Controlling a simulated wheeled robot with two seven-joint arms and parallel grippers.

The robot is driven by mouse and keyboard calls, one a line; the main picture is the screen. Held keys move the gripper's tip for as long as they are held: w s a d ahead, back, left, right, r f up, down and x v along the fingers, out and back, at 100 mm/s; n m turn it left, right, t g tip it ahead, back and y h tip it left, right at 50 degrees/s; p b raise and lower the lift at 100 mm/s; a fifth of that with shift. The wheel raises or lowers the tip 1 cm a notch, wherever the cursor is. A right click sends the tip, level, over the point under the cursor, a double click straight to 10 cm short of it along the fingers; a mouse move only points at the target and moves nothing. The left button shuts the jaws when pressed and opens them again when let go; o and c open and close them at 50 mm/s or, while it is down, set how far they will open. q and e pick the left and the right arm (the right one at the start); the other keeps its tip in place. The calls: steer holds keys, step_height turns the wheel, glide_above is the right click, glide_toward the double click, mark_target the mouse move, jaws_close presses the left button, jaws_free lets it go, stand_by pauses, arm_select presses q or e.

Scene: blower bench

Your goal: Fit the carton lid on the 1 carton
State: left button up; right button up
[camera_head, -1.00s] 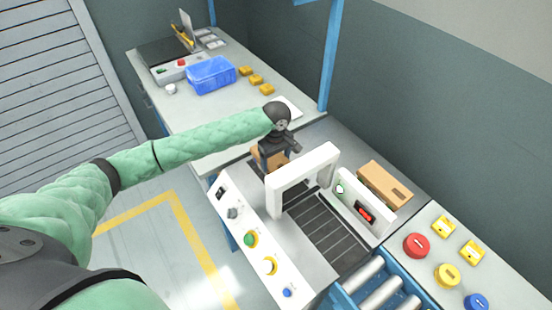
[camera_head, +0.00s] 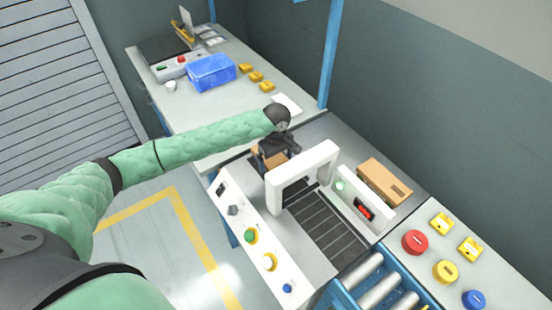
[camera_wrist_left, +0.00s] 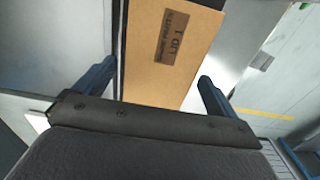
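My left gripper (camera_wrist_left: 158,76) is open, with one finger on each side of the lid. The left finger is close to its edge; a gap shows at the right finger. A closed-looking brown carton (camera_head: 384,182) stands behind the display panel at the right. My right gripper is not in view.
The white arch (camera_head: 302,176) spans the dark belt (camera_head: 328,220) just right of my gripper. A button panel (camera_head: 255,245) runs along the front. A blue bin (camera_head: 211,73) and yellow blocks sit on the back bench. Rollers (camera_head: 378,290) lie at the lower right.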

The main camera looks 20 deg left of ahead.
mark_target(276, 161)
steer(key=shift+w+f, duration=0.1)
arm_select(q)
steer(key=shift+r+b, duration=0.2)
steer(key=shift+b, duration=0.15)
step_height(276, 161, up, 3)
steer(key=shift+f+b, duration=0.2)
steer(key=shift+b, duration=0.4)
step_height(276, 161, up, 10)
steer(key=b, duration=0.3)
steer(key=shift+f, duration=0.2)
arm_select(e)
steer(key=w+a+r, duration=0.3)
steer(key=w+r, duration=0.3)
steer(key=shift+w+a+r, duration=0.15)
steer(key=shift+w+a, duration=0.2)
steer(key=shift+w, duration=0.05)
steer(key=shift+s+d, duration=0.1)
